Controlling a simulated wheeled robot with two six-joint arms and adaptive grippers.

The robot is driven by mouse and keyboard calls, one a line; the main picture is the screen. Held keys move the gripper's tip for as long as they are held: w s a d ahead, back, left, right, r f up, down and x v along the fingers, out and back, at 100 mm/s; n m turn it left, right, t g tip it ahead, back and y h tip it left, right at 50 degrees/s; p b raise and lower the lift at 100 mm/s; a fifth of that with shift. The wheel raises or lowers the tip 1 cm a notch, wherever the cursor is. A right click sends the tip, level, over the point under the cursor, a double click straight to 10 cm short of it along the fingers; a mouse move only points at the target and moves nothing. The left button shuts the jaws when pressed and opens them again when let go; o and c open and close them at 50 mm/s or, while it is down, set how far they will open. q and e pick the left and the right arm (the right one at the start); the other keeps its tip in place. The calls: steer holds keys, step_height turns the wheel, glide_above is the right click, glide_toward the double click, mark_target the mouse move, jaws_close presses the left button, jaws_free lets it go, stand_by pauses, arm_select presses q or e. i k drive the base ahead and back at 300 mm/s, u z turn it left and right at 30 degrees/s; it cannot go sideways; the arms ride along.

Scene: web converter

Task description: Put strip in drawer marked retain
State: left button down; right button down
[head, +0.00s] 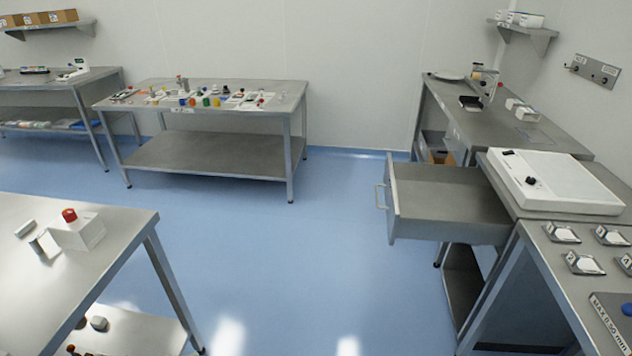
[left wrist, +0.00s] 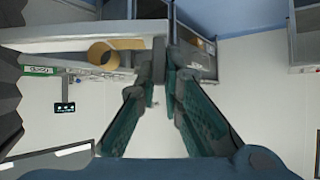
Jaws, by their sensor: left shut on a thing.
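My left gripper (left wrist: 164,78) shows only in the left wrist view. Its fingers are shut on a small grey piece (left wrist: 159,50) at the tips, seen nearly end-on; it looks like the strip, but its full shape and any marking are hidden. In the head view, a grey metal drawer (head: 394,203) is pulled open under the right-hand bench. Its front, with a handle, faces left, and no retain mark is readable on it. Neither gripper shows in the head view, and my right gripper is in neither view.
A white light box (head: 555,184) lies on the bench above the drawer. A table (head: 205,98) with several coloured items stands at the back, another (head: 110,222) at front left. Blue floor (head: 290,250) between is clear. A tan roll (left wrist: 101,51) shows in the wrist view.

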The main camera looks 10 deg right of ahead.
mark_target(448, 208)
steer(key=z, duration=0.85)
steer(key=i, duration=1.9)
steer(key=z, duration=1.35)
steer(key=i, duration=0.3)
steer(key=z, duration=0.1)
